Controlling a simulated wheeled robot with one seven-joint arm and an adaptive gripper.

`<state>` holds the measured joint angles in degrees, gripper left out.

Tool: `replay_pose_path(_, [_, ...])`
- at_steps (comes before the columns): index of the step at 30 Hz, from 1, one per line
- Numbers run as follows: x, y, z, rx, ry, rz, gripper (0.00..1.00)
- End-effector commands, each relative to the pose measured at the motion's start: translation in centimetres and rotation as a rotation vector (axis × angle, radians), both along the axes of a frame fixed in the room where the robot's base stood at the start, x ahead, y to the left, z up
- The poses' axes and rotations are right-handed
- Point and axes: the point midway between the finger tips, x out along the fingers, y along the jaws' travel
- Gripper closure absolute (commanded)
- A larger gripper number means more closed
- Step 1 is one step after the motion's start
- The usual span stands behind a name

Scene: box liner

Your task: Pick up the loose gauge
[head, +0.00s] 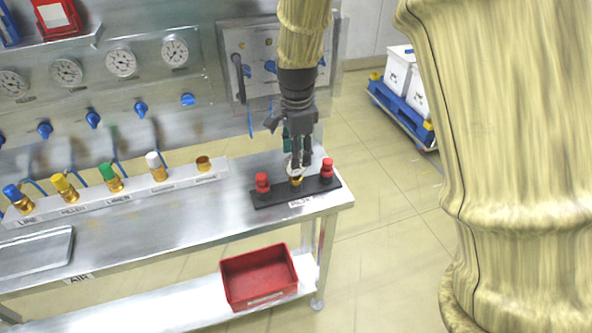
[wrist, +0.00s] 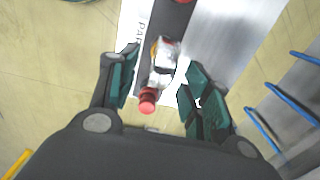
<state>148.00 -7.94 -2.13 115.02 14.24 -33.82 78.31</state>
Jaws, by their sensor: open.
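The loose gauge (head: 289,169) stands between two red-topped fittings on a black strip at the bench's right end. It is mostly hidden by my gripper in the head view. In the wrist view the gauge (wrist: 163,56) shows as a pale, shiny body with some brass. My gripper (head: 300,165) points down over the strip, its fingers around the gauge. In the wrist view my gripper (wrist: 161,62) is open, with one finger on each side of the gauge and visible gaps.
Red-topped fittings (head: 262,183) (head: 327,168) flank the gauge closely. A row of coloured fittings (head: 111,177) stands on a white rail to the left. A gauge panel (head: 130,75) rises behind. A red bin (head: 259,277) sits on the lower shelf.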

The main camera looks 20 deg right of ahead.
Motion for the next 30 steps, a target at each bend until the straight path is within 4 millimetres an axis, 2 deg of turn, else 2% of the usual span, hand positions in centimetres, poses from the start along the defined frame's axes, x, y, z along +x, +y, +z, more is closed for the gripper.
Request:
replay_pose_path(3, [0.0, 0.0, -1.1, 0.001, 0.002, -0.001, 0.52])
replay_pose_path(11, [0.0, -0.1, -2.0, 0.001, 0.001, -0.003, 0.52])
replay_pose_path(24, [0.2, -0.1, -6.2, 0.0, 0.002, -0.004, 0.52])
replay_pose_path(30, [0.2, 0.0, -6.8, 0.0, -0.001, -0.004, 0.52])
